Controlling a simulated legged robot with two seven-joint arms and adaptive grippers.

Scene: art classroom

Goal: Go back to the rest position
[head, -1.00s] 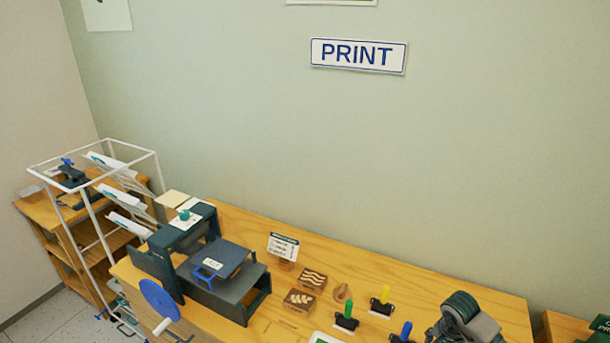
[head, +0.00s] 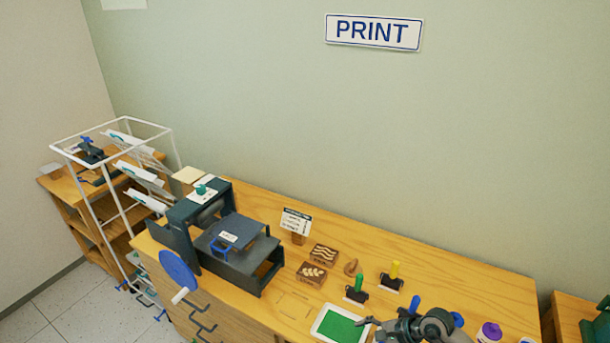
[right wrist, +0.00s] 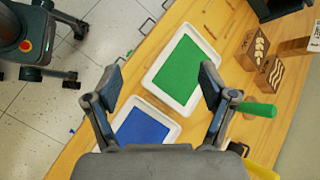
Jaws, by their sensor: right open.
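My right gripper (right wrist: 155,88) is open and empty in the right wrist view, its two fingers spread above the table. Below it are a green ink tray (right wrist: 183,72) and a blue ink tray (right wrist: 145,130). In the head view my right gripper (head: 368,324) comes in at the lower right, beside the green tray (head: 340,325). A green-handled roller (right wrist: 257,109) is close to its right finger in the right wrist view; I cannot tell if they touch. My left gripper is not in view.
A dark press (head: 235,250) with a blue wheel (head: 178,272) stands at the table's left. Carved wooden blocks (head: 312,273), a yellow-handled roller (head: 394,271) and a purple-lidded jar (head: 490,332) are on the table (head: 430,265). A white wire rack (head: 120,200) stands further left.

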